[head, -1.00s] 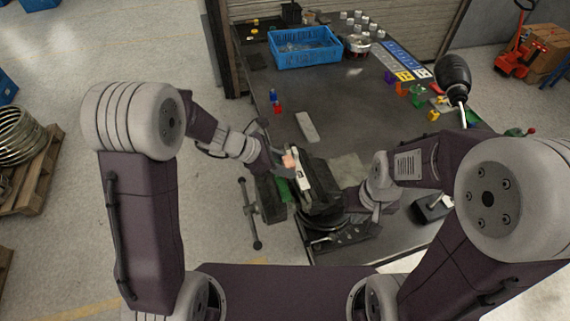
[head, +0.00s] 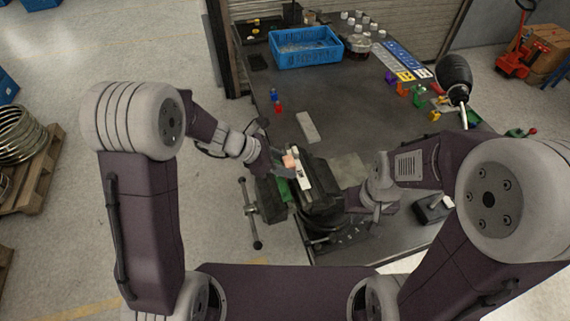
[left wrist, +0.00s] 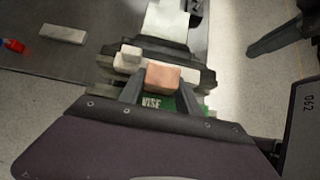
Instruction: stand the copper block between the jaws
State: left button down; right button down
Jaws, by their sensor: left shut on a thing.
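The copper block (head: 291,162) is small and orange-pink. In the left wrist view the block (left wrist: 163,77) sits between the two fingertips of my left gripper (left wrist: 160,90), which is shut on it. In the head view my left gripper (head: 281,163) holds it at the vise (head: 318,190), by the pale jaw strip. The vise has a green body with "VISE" lettering, which shows in the left wrist view (left wrist: 151,102). Whether the block touches the jaws cannot be told. My right arm reaches to the vise's right side; its fingertips are hidden.
A pale bar (head: 307,127) lies on the dark bench (head: 340,100) behind the vise. A blue crate (head: 306,48) stands at the back. Small coloured blocks (head: 403,88) lie at the right. The vise handle (head: 250,212) sticks out at the left.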

pick_arm(q)
jog(key=shift+f+b, duration=0.55)
jog(key=shift+f, duration=0.1)
jog(key=shift+f, duration=0.1)
jog(key=shift+f+b, duration=0.25)
jog(key=shift+b, duration=0.15)
jog(key=shift+s+f, duration=0.1)
jog(key=shift+f, duration=0.15)
dwell(0.5)
jog(key=shift+s+f+b, duration=0.1)
jog(key=shift+f+b, duration=0.15)
jog(key=shift+b, duration=0.05)
